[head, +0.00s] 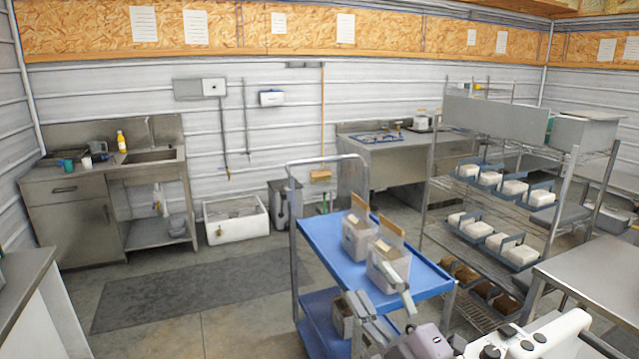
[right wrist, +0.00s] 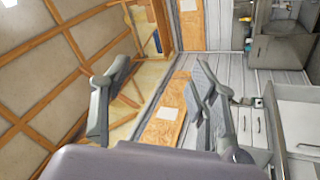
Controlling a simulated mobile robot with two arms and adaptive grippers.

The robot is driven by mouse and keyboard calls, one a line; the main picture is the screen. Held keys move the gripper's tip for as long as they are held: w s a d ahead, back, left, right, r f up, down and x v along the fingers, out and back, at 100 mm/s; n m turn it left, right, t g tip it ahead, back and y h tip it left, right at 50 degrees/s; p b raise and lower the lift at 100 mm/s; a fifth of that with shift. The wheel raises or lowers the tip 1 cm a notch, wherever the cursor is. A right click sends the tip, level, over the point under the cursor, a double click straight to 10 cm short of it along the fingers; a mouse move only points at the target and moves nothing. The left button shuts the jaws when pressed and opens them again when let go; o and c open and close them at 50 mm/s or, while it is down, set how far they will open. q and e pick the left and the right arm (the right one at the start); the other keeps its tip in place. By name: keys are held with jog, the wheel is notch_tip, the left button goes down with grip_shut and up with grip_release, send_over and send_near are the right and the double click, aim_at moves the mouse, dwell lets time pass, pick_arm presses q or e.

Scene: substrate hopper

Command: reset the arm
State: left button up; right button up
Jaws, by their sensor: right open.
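My right gripper (head: 370,284) shows low in the head view, in front of the blue cart. Its two fingers are spread with nothing between them. In the right wrist view the same gripper (right wrist: 160,66) is open and empty, with wood panelling and the wall behind it. My right arm comes in from the bottom right of the head view. My left gripper is not in view.
A blue cart (head: 325,235) carries clear bins (head: 358,238) close behind the gripper. A wire rack (head: 425,215) with white blocks and a steel table (head: 590,270) stand at the right. The floor around the grey mat (head: 190,290) is open.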

jog(key=s+d+f+m+g+h, duration=0.3)
jog(key=d+f+m+h, duration=0.3)
jog(key=f, duration=0.4)
jog(key=s+d+f+m+g+h, duration=0.3)
jog(key=d+f+m+h, duration=0.3)
jog(key=f, duration=0.4)
jog(key=s+f+m+g+y, duration=0.1)
jog(key=s+f+m+g, duration=0.1)
jog(key=s+f+g, duration=0.6)
jog(key=s+f+m+g+y, duration=0.1)
jog(key=s+f+m+g, duration=0.3)
jog(key=s, duration=0.9)
notch_tip(320, 180, down, 33)
jog(key=s+n+b, duration=0.1)
jog(key=s+b, duration=0.1)
jog(key=b, duration=0.4)
jog(key=s+d+f+b, duration=0.1)
jog(key=s+f+b, duration=0.1)
jog(key=s+f, duration=0.6)
jog(key=s+d+f+g+b, duration=0.1)
jog(key=s+f+b, duration=0.1)
jog(key=s+f, duration=0.6)
notch_tip(320, 180, down, 5)
jog(key=shift+s+d+r+n+h, duration=0.1)
jog(key=shift+s+d+n+h, duration=0.2)
jog(key=shift+s+d, duration=0.1)
